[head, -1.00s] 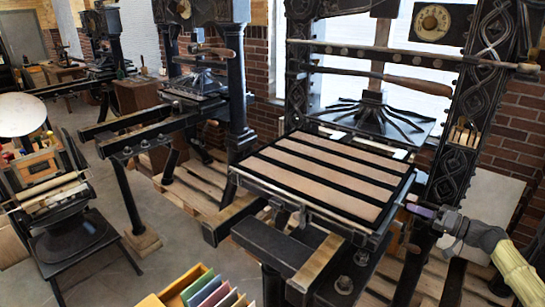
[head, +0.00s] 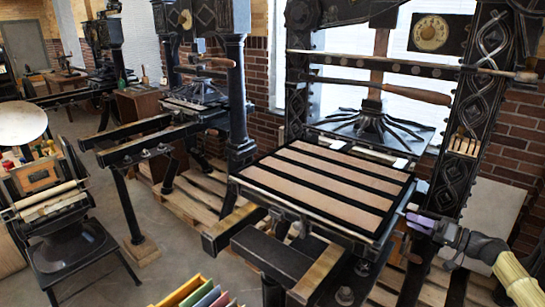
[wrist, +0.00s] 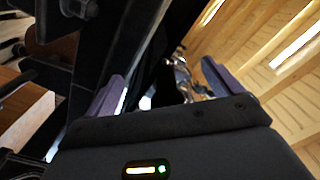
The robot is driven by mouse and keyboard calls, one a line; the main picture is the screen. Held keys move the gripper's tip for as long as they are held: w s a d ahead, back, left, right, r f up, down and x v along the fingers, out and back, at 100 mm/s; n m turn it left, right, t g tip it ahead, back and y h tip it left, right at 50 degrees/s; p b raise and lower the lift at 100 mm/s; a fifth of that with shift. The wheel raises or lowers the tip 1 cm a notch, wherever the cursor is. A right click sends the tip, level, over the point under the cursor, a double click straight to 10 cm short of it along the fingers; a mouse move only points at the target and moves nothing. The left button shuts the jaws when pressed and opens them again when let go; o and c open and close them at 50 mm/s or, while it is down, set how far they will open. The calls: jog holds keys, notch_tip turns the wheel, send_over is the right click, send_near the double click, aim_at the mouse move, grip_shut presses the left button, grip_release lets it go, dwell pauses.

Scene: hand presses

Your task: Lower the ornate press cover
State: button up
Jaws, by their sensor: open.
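The ornate press (head: 462,140) stands at the right, with black columns carved in scrollwork. A framed panel with several tan strips (head: 320,185) lies nearly flat on its bed; I cannot tell for certain whether this is the cover. The dark ribbed platen (head: 372,125) hangs behind it, under a long wooden-handled bar (head: 400,90). My gripper (head: 420,219), with purple fingers, is just right of the panel's front right corner, near the right column's foot. In the wrist view, the fingers (wrist: 163,88) are open, with shiny metal parts beyond them; nothing is visibly held.
A second black press (head: 195,105) stands at the left on a wooden pallet (head: 190,200). A small press on a stand (head: 60,225) is at far left. A bin of coloured boards (head: 200,295) is at the bottom.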

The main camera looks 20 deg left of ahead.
jog(key=b+v, duration=0.2)
jog(key=v, duration=0.6)
dwell(0.6)
dwell(0.4)
